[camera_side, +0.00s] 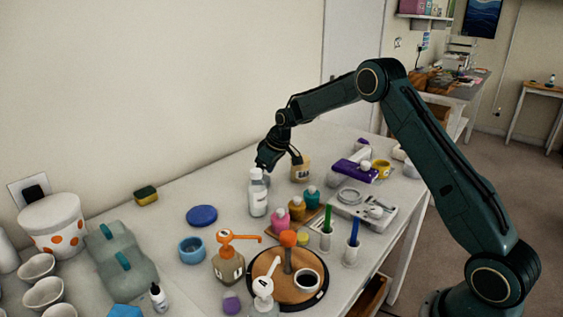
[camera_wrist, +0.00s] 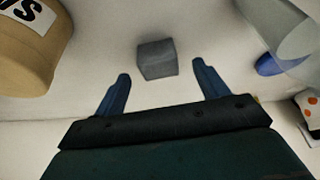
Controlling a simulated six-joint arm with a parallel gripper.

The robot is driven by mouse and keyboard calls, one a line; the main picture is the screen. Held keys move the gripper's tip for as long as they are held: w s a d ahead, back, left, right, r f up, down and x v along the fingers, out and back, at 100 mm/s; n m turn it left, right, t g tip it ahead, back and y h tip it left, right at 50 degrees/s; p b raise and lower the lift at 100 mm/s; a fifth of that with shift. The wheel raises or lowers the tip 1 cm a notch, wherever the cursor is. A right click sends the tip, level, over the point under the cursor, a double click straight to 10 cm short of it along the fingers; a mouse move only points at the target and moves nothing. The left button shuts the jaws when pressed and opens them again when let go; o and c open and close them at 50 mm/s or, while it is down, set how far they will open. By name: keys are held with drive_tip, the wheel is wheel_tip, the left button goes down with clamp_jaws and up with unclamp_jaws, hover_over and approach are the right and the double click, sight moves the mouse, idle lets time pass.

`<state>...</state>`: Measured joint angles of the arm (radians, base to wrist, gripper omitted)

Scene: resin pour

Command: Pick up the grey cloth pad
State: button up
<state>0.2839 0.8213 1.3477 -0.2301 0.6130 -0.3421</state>
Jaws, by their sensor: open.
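The grey cloth pad (camera_wrist: 157,59) shows in the wrist view as a small dark grey block on the pale table top. It lies ahead of and between the fingertips, apart from both. My gripper (camera_wrist: 162,82) is open and empty, one finger on each side of the view. In the side view my gripper (camera_side: 279,166) hangs low over the back of the table, behind the white bottle. I cannot make out the pad in the side view; the gripper and the bottles may hide it.
A white bottle (camera_side: 258,193) stands just in front of my gripper, and a tan labelled container (camera_side: 300,168) stands just right of it. The container also looms at upper left in the wrist view (camera_wrist: 28,52). Several small coloured bottles crowd the front.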

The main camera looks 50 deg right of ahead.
drive_tip(key=shift+x, duration=1.5)
drive_tip(key=c, duration=1)
